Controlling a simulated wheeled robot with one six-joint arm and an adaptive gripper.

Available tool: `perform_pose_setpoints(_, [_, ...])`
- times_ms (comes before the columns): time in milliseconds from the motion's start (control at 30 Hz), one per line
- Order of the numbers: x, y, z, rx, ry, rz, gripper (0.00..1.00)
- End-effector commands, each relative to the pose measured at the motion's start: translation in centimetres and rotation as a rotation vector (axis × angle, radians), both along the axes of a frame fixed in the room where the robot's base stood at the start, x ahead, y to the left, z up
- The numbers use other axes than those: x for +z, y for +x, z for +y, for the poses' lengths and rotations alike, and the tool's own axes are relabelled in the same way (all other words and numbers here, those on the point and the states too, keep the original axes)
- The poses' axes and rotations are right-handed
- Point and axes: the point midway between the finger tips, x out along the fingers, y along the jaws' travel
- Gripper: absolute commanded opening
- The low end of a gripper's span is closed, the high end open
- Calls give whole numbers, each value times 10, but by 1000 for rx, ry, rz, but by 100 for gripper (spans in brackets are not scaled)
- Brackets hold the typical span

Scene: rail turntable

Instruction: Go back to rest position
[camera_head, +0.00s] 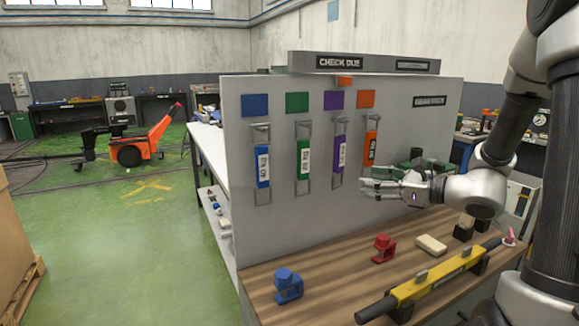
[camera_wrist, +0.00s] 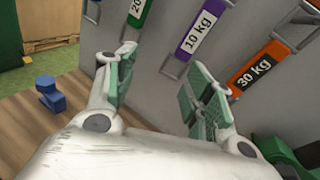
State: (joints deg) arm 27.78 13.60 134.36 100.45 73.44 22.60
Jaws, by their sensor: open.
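My gripper (camera_head: 366,185) is in front of the grey panel (camera_head: 250,228), below the orange-marked weight slot and above the wooden bench. In the wrist view my gripper (camera_wrist: 160,88) has its green-padded fingers spread apart with nothing between them. Blue (camera_head: 263,167), green (camera_head: 303,160), purple (camera_head: 340,153) and orange (camera_head: 371,148) labelled bars hang in metal holders on the panel. The purple bar reads 10 kg and the orange bar (camera_wrist: 254,73) reads 30 kg in the wrist view. The fingers are apart from the bars.
The wooden bench (camera_head: 340,283) holds a blue clamp-like piece (camera_head: 288,285), a red one (camera_head: 384,248), a cream block (camera_head: 431,245) and a yellow bar tool with black grips (camera_head: 430,283). Green floor (camera_head: 130,240) is open at left. A cardboard box (camera_head: 15,235) stands at far left.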

Motion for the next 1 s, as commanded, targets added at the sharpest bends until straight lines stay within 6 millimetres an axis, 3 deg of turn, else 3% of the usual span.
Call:
perform_pose_setpoints(100, [-37,-63,10,237,-252,11,53])
perform_pose_setpoints(233, [-59,-140,5,569,-590,-55,53])
perform_pose_setpoints(300, [-64,-176,-10,752,-779,-111,53])
perform_pose_setpoints(433, [-60,-223,-52,1086,-1145,-242,53])
perform_pose_setpoints(600, [-26,-244,-104,1395,-1578,-409,53])
perform_pose_setpoints(700, [0,-247,-117,1478,-1769,-488,53])
perform_pose_setpoints(800, [19,-250,-115,1487,-1881,-562,53])
perform_pose_setpoints(1000, [38,-251,-100,1446,-1957,-678,53])
